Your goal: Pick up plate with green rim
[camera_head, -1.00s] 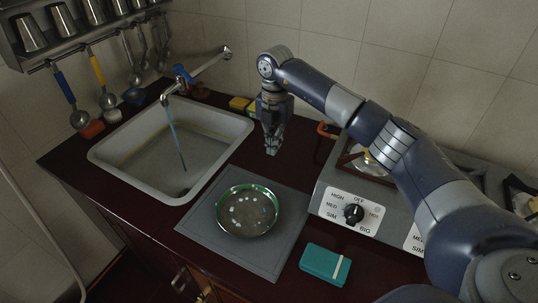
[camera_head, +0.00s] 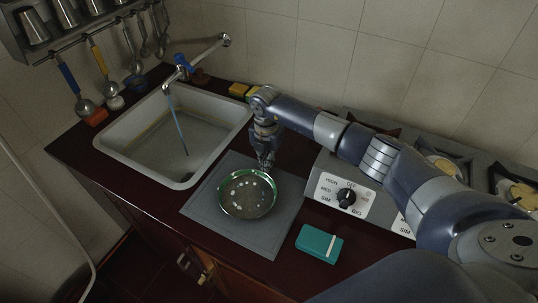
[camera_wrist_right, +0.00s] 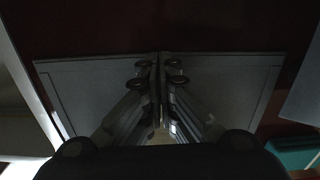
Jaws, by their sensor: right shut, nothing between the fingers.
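The plate with green rim (camera_head: 247,194) lies on a grey mat (camera_head: 206,205) on the dark red counter, with pale spots across its inside. My right gripper (camera_head: 266,163) points down just behind the plate's far rim in the head view. It is shut and empty. Whether its tips touch the rim I cannot tell. In the right wrist view the closed fingers (camera_wrist_right: 160,68) are over the grey mat (camera_wrist_right: 90,85); the plate cannot be made out there. My left gripper is not in view.
A sink (camera_head: 130,147) with a tap is to the left. A stove (camera_head: 330,177) with a knob and burners is to the right. A teal box (camera_head: 319,244) lies right of the mat. Utensils hang at the back left. The mat's front part is bare.

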